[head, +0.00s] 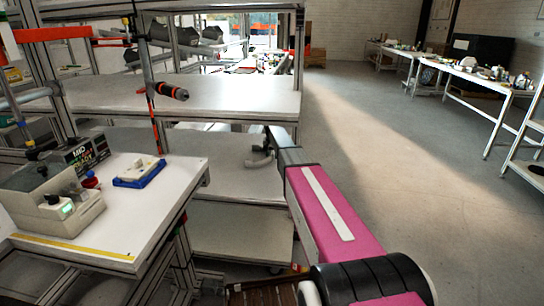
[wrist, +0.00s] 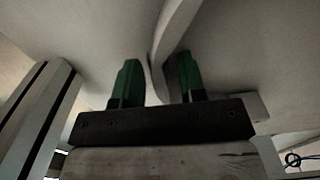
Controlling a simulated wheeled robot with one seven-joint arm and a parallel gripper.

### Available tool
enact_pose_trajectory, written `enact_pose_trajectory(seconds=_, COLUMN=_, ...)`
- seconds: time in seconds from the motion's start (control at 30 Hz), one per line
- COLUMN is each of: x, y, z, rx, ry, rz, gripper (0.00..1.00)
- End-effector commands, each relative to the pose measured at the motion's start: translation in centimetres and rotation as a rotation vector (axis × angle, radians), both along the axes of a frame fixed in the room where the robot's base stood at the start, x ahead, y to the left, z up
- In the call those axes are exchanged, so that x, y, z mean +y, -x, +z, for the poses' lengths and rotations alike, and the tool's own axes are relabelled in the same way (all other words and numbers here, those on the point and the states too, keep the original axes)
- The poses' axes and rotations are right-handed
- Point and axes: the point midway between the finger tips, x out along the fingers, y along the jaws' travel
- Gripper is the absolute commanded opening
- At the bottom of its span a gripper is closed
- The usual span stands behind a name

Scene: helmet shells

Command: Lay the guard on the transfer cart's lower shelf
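A pale grey curved piece, which looks like the guard (head: 261,159), is at the end of my magenta arm in the head view. The gripper's fingers are mostly hidden in the head view. The guard is over or on a white middle shelf (head: 215,180) of the metal-framed unit; I cannot tell whether it touches. A lower shelf (head: 240,236) lies beneath, near the floor. I cannot tell which level belongs to the transfer cart.
A wider white shelf (head: 190,97) is above the guard. On the left, a white workbench (head: 130,205) bears a beige machine (head: 55,205) and a blue tray (head: 140,172). Uprights flank the shelves. Open floor (head: 410,170) lies to the right, with tables beyond.

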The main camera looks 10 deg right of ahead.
Motion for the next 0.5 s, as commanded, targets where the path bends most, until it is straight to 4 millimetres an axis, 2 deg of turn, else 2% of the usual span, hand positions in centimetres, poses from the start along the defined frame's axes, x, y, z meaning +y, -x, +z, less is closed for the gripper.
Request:
enact_pose_trajectory(seconds=0.27, x=0.0, y=0.0, z=1.5, rx=-0.001, ry=0.000, rz=0.000, gripper=0.38)
enact_pose_trajectory(seconds=0.5, x=0.0, y=0.0, z=5.3, rx=-0.002, ry=0.000, rz=0.000, gripper=0.38)
